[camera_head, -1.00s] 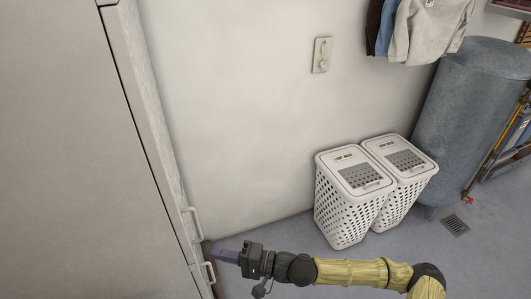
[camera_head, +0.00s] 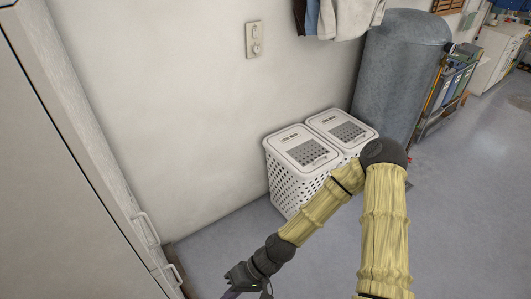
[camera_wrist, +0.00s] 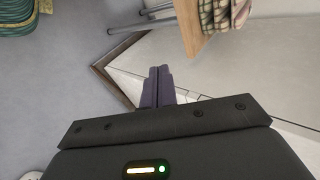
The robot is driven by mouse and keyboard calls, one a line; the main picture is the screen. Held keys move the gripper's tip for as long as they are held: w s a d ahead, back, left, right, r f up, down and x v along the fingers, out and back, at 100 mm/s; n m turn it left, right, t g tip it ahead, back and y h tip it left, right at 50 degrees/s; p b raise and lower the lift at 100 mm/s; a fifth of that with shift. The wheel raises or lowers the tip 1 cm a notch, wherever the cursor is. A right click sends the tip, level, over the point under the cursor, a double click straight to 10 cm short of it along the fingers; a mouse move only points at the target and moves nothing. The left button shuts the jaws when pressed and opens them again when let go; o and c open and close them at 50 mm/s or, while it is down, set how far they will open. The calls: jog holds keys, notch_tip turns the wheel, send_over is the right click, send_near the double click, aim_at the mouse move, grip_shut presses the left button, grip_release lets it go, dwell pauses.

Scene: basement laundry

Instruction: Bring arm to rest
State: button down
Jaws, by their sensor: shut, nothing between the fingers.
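My gripper (camera_head: 236,292) is at the bottom of the head view, low over the floor and to the right of the cabinet handles. Its fingertips run to the picture's lower edge there. In the wrist view its two purple fingers (camera_wrist: 158,88) are together with nothing between them. My arm is bent, with the elbow in front of the laundry baskets and the forearm sloping down to the left.
A pale cabinet (camera_head: 50,200) with handles (camera_head: 146,228) stands at the left. Two white laundry baskets (camera_head: 290,185) stand by the wall, partly hidden by my arm. A grey tank (camera_head: 395,75) is behind them. The floor (camera_head: 470,210) at the right is open.

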jog(key=w+d+r+m+t+h, duration=0.1)
jog(key=w+d+r+t+h, duration=0.15)
jog(key=d, duration=0.45)
jog(key=w+d+r+t+h, duration=0.1)
jog(key=w+d+r+h, duration=0.15)
jog(key=d, duration=0.45)
jog(key=w+d+r+m+t+h, duration=0.2)
jog(key=d+r+m+t+h, duration=0.1)
jog(key=d+r, duration=0.8)
notch_tip(320, 180, up, 4)
jog(key=shift+f+m+t, duration=0.15)
jog(key=shift+m+t, duration=0.2)
jog(key=shift+m, duration=0.15)
jog(key=shift+w, duration=0.1)
